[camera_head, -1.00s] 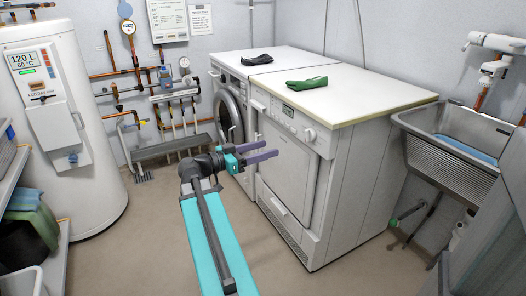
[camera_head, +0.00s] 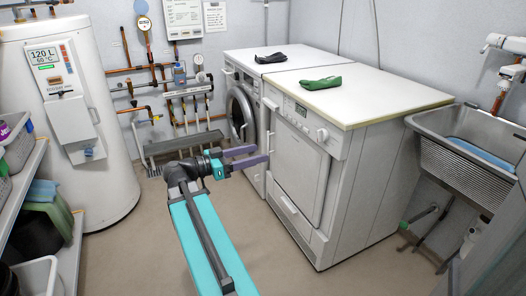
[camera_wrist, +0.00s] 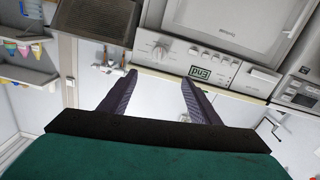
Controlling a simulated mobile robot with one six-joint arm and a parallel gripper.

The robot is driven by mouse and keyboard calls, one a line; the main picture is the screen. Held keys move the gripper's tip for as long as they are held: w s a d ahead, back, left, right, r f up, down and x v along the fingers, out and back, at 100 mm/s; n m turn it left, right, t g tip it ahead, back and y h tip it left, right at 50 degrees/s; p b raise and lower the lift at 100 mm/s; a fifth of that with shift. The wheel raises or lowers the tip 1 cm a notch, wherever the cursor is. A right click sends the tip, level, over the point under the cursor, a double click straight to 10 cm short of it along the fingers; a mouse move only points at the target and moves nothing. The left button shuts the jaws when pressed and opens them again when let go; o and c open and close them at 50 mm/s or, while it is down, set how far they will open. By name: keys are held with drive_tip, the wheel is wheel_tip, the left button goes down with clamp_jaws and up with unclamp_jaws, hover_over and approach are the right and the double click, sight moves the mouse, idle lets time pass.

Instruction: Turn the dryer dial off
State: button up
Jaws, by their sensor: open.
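The dryer (camera_head: 305,175) is the nearer white machine on the right, with a closed front door. Its round white dial (camera_head: 322,134) is at the right end of the control panel. In the wrist view, which is upside down, the dial (camera_wrist: 160,51) shows beside a row of buttons and a display (camera_wrist: 200,73) that seems to read END. My gripper (camera_head: 262,153) has two purple fingers, apart and empty, in front of the machines and left of the dial. In the wrist view my gripper (camera_wrist: 159,77) points toward the panel, with the dial beyond the fingertips. It does not touch the dial.
A washing machine (camera_head: 236,95) with a round door stands behind the dryer. A green cloth-like item (camera_head: 320,84) and a dark one (camera_head: 271,58) lie on top. A sink (camera_head: 455,150) is at right, a water heater (camera_head: 75,150) at left. Floor before the dryer is clear.

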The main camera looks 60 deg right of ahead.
drive_tip(key=shift+v, duration=2.85)
drive_tip(key=w+a+f+n+t+y, duration=0.15)
drive_tip(key=a+f+n, duration=0.35)
drive_tip(key=f, duration=0.7)
drive_tip(key=w+a+f+n+t+y, duration=0.1)
drive_tip(key=a+f+n+t+y, duration=0.3)
drive_tip(key=f, duration=0.9)
drive_tip(key=w+a+f+n+y, duration=0.1)
drive_tip(key=w+a+f+n, duration=0.1)
drive_tip(key=a+f+n, duration=0.75)
drive_tip(key=s+a+f+n+y, duration=0.2)
drive_tip(key=s+a+f+y, duration=0.2)
drive_tip(key=s+a+f, duration=0.3)
drive_tip(key=s+a+f+n+y, duration=0.2)
drive_tip(key=s+a+f, duration=0.6)
drive_tip(key=a+f, duration=1)
drive_tip(key=shift+f+n+g+y, duration=0.35)
drive_tip(key=shift+f+y, duration=0.25)
drive_tip(key=shift+y, duration=0.65)
drive_tip(key=shift+s+a, duration=0.15)
